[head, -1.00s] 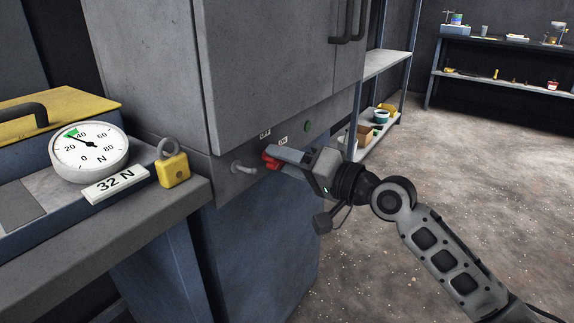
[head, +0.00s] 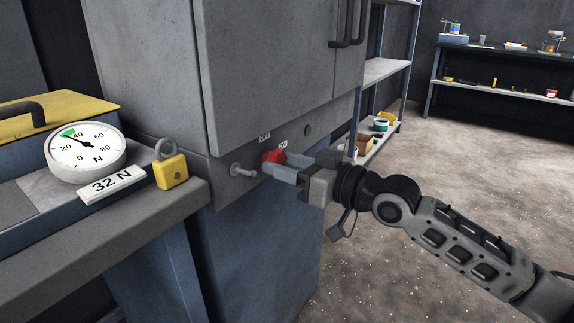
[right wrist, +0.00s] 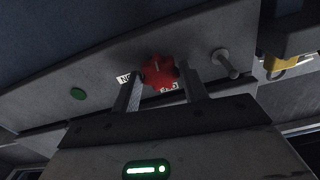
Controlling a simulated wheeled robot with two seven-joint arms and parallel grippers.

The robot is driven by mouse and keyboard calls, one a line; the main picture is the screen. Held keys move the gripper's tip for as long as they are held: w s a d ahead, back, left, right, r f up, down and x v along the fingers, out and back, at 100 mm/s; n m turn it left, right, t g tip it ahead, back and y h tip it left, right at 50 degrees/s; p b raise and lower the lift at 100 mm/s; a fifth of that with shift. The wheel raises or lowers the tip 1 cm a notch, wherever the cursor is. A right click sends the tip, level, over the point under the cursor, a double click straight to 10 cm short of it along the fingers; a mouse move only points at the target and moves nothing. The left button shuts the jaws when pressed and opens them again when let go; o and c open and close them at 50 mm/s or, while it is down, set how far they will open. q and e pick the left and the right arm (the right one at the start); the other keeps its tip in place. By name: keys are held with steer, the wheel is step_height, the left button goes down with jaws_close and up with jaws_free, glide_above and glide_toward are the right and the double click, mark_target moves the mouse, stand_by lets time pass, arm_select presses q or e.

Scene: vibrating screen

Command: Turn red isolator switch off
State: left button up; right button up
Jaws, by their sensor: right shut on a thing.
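The red isolator switch (head: 273,157) is a small red knob on the lower front of the grey cabinet. It also shows in the right wrist view (right wrist: 158,72), between the fingers. An OFF label (head: 265,137) and an ON label (head: 283,146) sit close to it, the ON label partly covered in the wrist view. My right gripper (head: 278,168) is shut on the red switch, its fingers on either side of the knob. My left gripper is not in view.
A metal hasp or peg (head: 243,170) sticks out left of the switch, and a green button (head: 307,130) sits to its right. A yellow padlock (head: 171,171) stands on the bench edge beside a dial gauge (head: 85,147) and a 32 N plate (head: 111,184). Shelves (head: 385,69) stand behind.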

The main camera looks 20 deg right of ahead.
steer(key=shift+n, duration=0.7)
steer(key=o, duration=0.9)
